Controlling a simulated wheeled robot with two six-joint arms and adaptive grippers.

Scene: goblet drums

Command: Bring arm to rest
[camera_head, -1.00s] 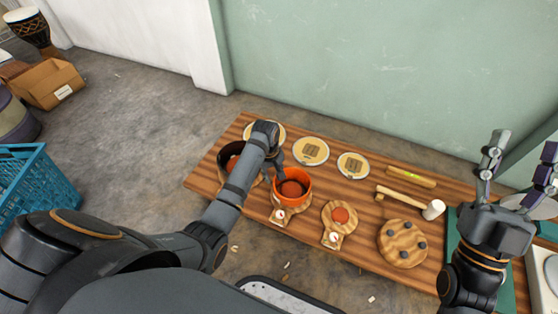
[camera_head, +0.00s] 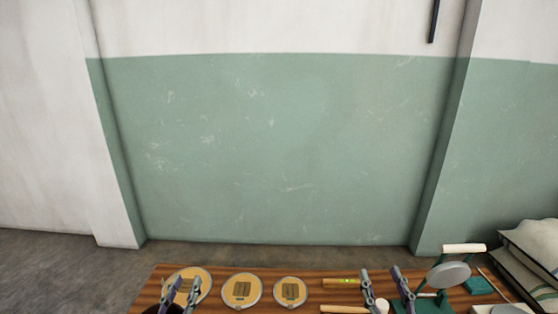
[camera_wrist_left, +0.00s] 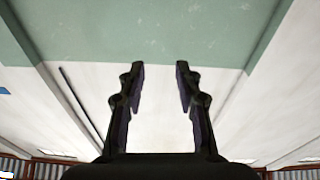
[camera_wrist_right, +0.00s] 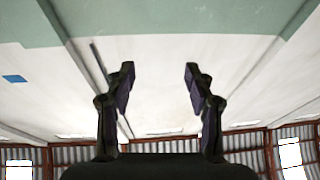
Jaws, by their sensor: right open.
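My left gripper (camera_head: 183,290) points up at the bottom left of the head view, in front of a round tan drumhead (camera_head: 200,275) on the wooden table. In the left wrist view its fingers (camera_wrist_left: 160,80) stand apart with nothing between them. My right gripper (camera_head: 385,282) points up at the bottom right of the head view. In the right wrist view its fingers (camera_wrist_right: 160,82) are spread and empty. Both wrist cameras look at the wall and roof. The arms below the fingers are cut off by the head view's lower edge.
Two more drumheads (camera_head: 242,290) (camera_head: 290,291) lie along the table's back edge (camera_head: 222,269). A yellow-green level (camera_head: 341,281) and part of a mallet (camera_head: 344,309) lie right of them. A grey disc on a stand (camera_head: 449,275) is further right. Sacks (camera_head: 535,250) are stacked at far right. The green wall (camera_head: 280,150) is behind.

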